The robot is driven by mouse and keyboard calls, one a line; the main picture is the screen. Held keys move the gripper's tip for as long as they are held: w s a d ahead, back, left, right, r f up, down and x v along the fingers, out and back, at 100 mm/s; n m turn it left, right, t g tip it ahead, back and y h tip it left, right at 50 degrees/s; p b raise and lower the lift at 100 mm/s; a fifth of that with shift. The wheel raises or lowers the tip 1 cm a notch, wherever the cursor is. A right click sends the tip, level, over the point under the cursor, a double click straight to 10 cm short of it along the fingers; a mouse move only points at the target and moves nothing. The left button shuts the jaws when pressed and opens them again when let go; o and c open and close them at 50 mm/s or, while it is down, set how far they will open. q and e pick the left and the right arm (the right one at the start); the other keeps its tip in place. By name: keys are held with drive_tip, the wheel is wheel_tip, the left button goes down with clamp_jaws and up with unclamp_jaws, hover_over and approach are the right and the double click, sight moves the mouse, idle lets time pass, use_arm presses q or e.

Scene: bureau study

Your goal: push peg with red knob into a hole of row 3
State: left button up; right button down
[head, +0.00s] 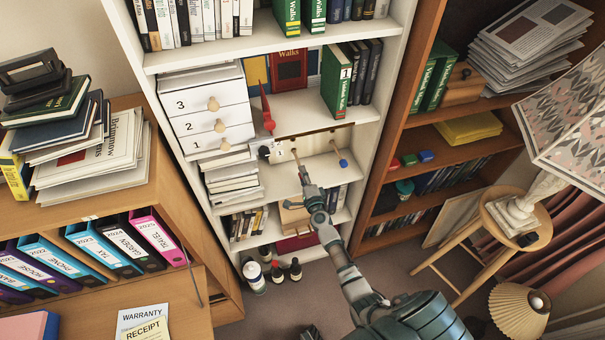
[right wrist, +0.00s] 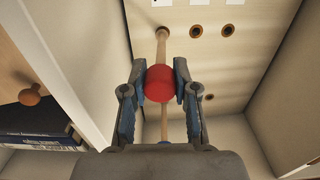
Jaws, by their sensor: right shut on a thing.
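The peg with the red knob (right wrist: 159,84) is between the fingers of my right gripper (right wrist: 160,85), which is shut on the knob. Its wooden shaft (right wrist: 161,50) reaches to the pale hole panel (right wrist: 180,60); its tip is at the panel near a hole, and I cannot tell how deep. Two open holes (right wrist: 196,31) lie right of it, with more lower down. In the head view my right gripper (head: 302,172) is in front of the panel (head: 315,143) in the white bookcase.
A peg with a black knob (head: 264,152) is left of my gripper and one with a blue knob (head: 343,163) right. Numbered drawers (head: 208,105) stand left of the panel; a drawer knob (right wrist: 30,95) juts out. Side walls and shelves enclose the space.

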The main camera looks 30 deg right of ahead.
use_arm(q)
drive_tip(key=shift+w+a+r+p, duration=0.15)
drive_tip(key=shift+w+r+p, duration=0.05)
drive_tip(key=shift+r+p, duration=0.6)
use_arm(e)
drive_tip(key=shift+v, duration=2.9)
drive_tip(key=shift+r, duration=0.1)
wheel_tip(320, 180, up, 11)
drive_tip(key=s+p, duration=0.3)
drive_tip(key=p, duration=0.9)
use_arm(q)
drive_tip(key=s+a+f+b, duration=0.1)
drive_tip(key=s+a+f, duration=0.1)
drive_tip(key=s, duration=1.1)
drive_tip(key=shift+s+a+g, duration=0.3)
drive_tip(key=shift+g, duration=0.1)
use_arm(e)
drive_tip(key=x, duration=0.5)
drive_tip(key=shift+w+a, duration=0.25)
drive_tip(key=shift+w, duration=0.15)
use_arm(q)
drive_tip(key=shift+r, duration=0.3)
use_arm(e)
drive_tip(key=shift+r, duration=0.15)
